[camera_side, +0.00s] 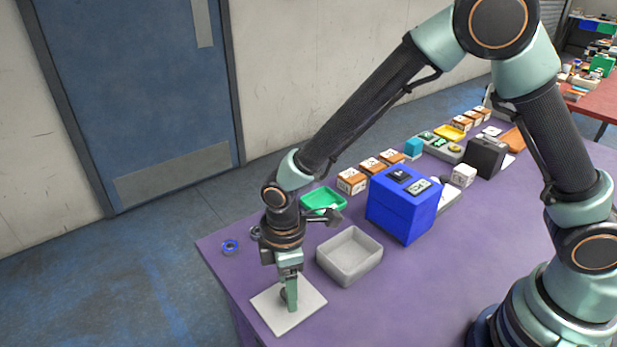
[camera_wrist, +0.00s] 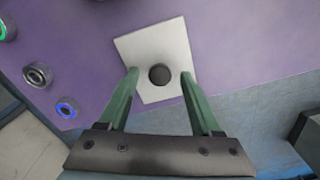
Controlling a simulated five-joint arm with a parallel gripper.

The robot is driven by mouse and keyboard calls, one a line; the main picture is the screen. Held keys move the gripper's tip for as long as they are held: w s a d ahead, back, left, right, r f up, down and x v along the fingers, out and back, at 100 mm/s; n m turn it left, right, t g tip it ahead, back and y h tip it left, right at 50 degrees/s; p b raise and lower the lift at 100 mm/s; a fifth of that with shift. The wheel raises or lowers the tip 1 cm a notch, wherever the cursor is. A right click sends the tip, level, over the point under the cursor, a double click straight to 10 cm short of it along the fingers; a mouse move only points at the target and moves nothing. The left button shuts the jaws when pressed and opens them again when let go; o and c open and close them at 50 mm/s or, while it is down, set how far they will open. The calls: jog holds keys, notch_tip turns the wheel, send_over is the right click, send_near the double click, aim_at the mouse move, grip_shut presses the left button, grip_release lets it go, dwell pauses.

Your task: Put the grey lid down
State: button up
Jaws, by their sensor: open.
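The grey lid (camera_side: 309,303) is a flat, pale square plate lying on the purple table near its front left edge. In the wrist view the lid (camera_wrist: 148,45) shows a dark round knob (camera_wrist: 160,74) near its middle. My gripper (camera_side: 290,300) is low over the lid, pointing down. In the wrist view my gripper (camera_wrist: 158,74) is open, with one green finger on each side of the knob and a gap on both sides. In the side view the fingers partly hide the knob.
An open grey box (camera_side: 349,256) stands just behind the lid. A blue box (camera_side: 403,204), a green tray (camera_side: 323,200) and several small cartons are farther back. A blue ring-like item (camera_side: 230,247) sits near the left edge. The table front right of the lid is clear.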

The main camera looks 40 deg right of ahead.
notch_tip(320, 180, up, 12)
jog(key=s+d+r+m+t, duration=0.1)
jog(key=d+r+m+t, duration=0.1)
jog(key=d, duration=0.5)
jog(key=s+d+r+m+t, duration=0.1)
jog(key=s+d+r+m, duration=0.1)
jog(key=d+r+m, duration=0.3)
jog(key=s+d+r+m+t, duration=0.2)
jog(key=d+m, duration=0.4)
jog(key=d, duration=0.4)
jog(key=shift+s+r+m+t, duration=0.25)
jog(key=shift+r+m+t, duration=0.05)
jog(key=shift+r, duration=0.45)
